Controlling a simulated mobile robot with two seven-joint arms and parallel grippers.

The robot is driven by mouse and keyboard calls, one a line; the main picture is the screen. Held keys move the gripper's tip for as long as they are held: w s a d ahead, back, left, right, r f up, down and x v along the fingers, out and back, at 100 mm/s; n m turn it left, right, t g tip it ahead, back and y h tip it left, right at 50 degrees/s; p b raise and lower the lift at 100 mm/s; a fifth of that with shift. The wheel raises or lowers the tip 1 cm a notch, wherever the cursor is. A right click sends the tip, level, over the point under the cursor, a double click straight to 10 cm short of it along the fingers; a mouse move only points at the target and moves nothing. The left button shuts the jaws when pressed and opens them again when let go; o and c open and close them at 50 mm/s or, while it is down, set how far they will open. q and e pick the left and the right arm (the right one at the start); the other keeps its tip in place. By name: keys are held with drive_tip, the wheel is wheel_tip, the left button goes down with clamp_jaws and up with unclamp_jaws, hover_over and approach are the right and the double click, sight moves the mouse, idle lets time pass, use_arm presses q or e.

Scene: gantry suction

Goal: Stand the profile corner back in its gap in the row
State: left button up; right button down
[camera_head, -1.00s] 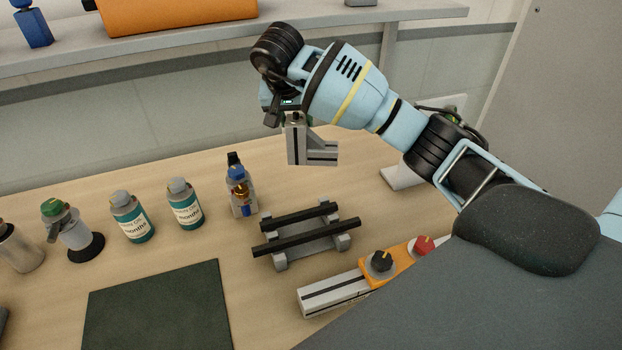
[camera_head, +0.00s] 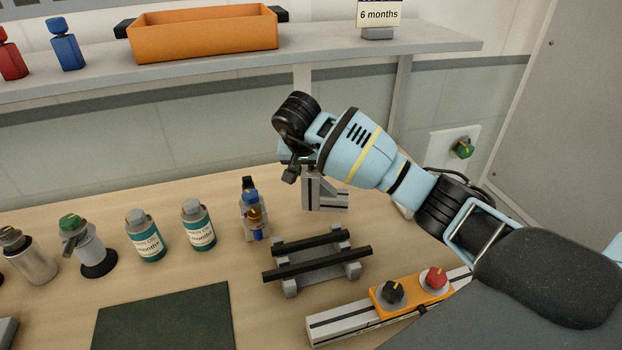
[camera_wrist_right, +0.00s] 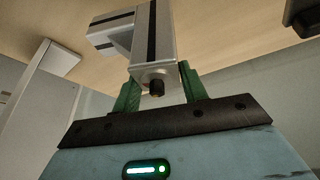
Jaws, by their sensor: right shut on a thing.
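The profile corner (camera_head: 326,196) is a grey L-shaped aluminium piece with dark slots. In the head view it hangs upright under my right gripper (camera_head: 309,165), with its foot pointing right. The wrist view shows the corner (camera_wrist_right: 150,40) between the green fingers of my right gripper (camera_wrist_right: 159,88), which is shut on it. A dark knob sits on its near end. The corner is right of the blue-capped bottle (camera_head: 253,216), at the right of the row; I cannot tell whether its foot touches the table. My left gripper is not in view.
Teal bottles (camera_head: 199,227) and a green-capped dispenser (camera_head: 90,243) stand left in the row. A dark-railed rack (camera_head: 316,262) and a profile bar with knobs (camera_head: 340,323) lie in front. A dark mat (camera_head: 165,320) lies front left. A shelf (camera_head: 330,50) runs behind.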

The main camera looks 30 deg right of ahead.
drive_tip(key=shift+f, duration=1.5)
drive_tip(key=shift+f, duration=0.1)
drive_tip(key=c, duration=0.8)
unclamp_jaws()
drive_tip(key=shift+f, duration=0.1)
drive_tip(key=shift+o, duration=0.2)
drive_tip(key=v, duration=1.2)
drive_tip(key=shift+p, duration=0.35)
drive_tip(key=shift+s, duration=0.15)
